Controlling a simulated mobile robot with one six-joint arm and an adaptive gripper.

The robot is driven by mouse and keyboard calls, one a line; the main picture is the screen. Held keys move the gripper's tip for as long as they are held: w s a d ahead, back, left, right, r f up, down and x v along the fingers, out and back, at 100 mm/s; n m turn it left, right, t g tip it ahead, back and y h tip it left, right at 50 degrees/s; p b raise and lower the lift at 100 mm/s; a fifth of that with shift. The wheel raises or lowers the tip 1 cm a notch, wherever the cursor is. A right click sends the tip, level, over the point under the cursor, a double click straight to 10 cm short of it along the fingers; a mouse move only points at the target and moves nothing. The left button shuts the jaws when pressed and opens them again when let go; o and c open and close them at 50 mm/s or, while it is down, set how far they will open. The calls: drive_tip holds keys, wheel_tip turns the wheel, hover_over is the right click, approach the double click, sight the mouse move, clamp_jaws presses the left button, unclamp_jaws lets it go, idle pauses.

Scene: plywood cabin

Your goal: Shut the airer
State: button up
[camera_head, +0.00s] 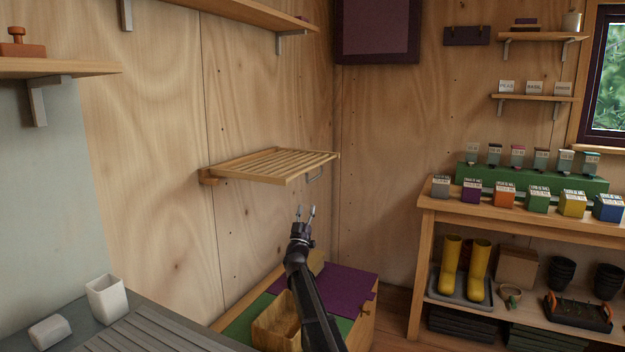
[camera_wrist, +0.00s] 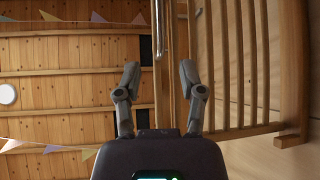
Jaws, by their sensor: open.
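The airer (camera_head: 270,165) is a slatted wooden rack on the left plywood wall. It stands out from the wall, folded down close to level, with a metal handle (camera_head: 315,175) under its front edge. My gripper (camera_head: 305,212) is below the airer's front edge, pointing up, open and empty. In the wrist view the airer's slats (camera_wrist: 233,70) fill the right side. The handle (camera_wrist: 159,30) shows there as a thin bar just beyond and between the open fingertips (camera_wrist: 160,75). The fingers look apart from it.
A chest with a purple and green top (camera_head: 345,288) and a wooden box (camera_head: 277,322) are below the airer. A potting bench (camera_head: 425,222) with pots and yellow boots stands at right. A grey counter with a white cup (camera_head: 107,298) is at lower left. Shelves hang above.

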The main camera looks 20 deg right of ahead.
sight(313, 178)
drive_tip(key=shift+p+x, duration=4.05)
drive_tip(key=shift+x, duration=2.1)
clamp_jaws()
